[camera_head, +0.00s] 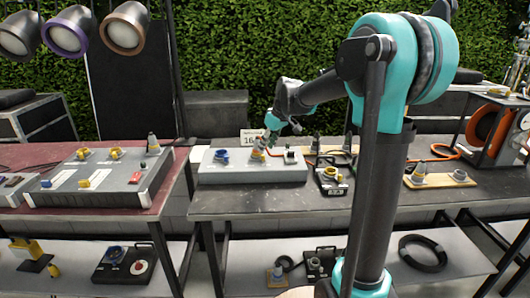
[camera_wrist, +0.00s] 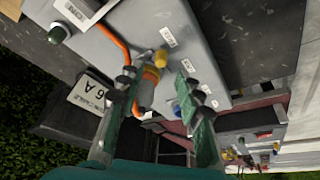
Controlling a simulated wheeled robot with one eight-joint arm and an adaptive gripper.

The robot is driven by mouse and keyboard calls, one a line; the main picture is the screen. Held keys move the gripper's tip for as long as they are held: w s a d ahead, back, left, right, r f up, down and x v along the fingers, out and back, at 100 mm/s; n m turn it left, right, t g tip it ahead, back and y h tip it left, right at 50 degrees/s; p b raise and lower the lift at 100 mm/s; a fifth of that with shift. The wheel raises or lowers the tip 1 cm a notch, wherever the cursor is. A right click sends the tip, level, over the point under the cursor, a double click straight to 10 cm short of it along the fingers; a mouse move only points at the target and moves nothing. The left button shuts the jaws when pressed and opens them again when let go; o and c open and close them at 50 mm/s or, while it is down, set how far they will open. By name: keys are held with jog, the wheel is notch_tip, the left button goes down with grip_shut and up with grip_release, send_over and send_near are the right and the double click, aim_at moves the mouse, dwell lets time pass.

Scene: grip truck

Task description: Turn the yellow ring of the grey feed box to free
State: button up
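The grey feed box (camera_head: 240,176) lies on the dark table in the head view. It fills the upper middle of the wrist view (camera_wrist: 205,30). A grey plug (camera_wrist: 147,92) with a yellow ring (camera_wrist: 152,73) stands on it, an orange cable beside it. A yellow tab (camera_wrist: 161,57) shows next to the ring. White labels are on the box face, too blurred to read surely. My gripper (camera_wrist: 156,76) is open, one green finger on each side of the plug and ring; contact cannot be told. In the head view, my gripper (camera_head: 272,130) is just above the plug.
A blue socket (camera_head: 221,156) and a small switch (camera_head: 290,157) sit on the box either side of the plug. A white 16 A card (camera_head: 252,138) stands behind. A larger grey box (camera_head: 100,180) is on the red table at left. A black device (camera_head: 330,182) lies right.

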jog(key=v, duration=0.7)
jog(key=shift+r, duration=0.35)
jog(key=shift+s, duration=0.1)
